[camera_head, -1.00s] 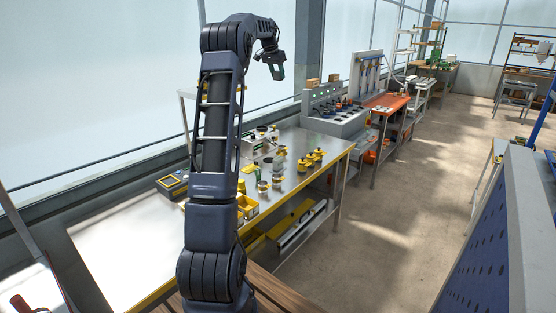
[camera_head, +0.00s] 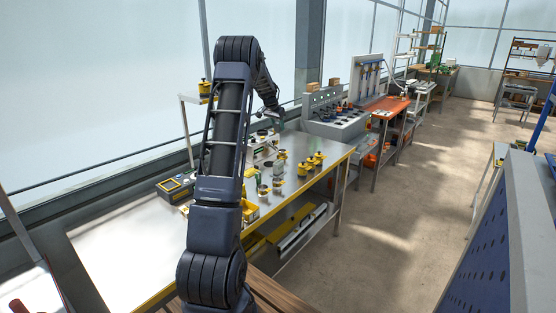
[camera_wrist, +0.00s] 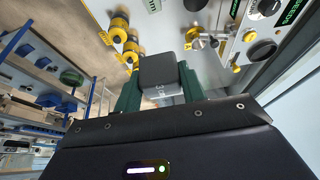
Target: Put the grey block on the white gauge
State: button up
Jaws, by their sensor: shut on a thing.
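My gripper (camera_wrist: 160,88) is shut on the grey block (camera_wrist: 158,68), held between its green fingers in the wrist view. The block is dark on top, with pale marks on its near face. In the head view my gripper (camera_head: 271,108) is over the far part of the metal bench; the block is too small to tell there. A pale instrument (camera_head: 262,142) stands on the bench below my gripper and may be the white gauge. In the wrist view a pale panel (camera_wrist: 235,58) with dark round parts and green displays lies beyond the block.
Yellow-and-black pieces (camera_head: 303,169) stand on the bench (camera_head: 125,235), with small cups nearby. A yellow bin (camera_head: 249,211) sits at the bench's front edge. A yellow-and-dark box (camera_head: 174,188) is to the left. The bench's left part is clear.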

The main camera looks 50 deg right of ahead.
notch_tip(320, 180, down, 18)
jog(key=shift+r, duration=0.25)
dwell(0.3)
jog(key=o, duration=1)
jog(key=shift+f, duration=0.1)
jog(key=v, duration=1.2)
jog(key=shift+a, duration=0.15)
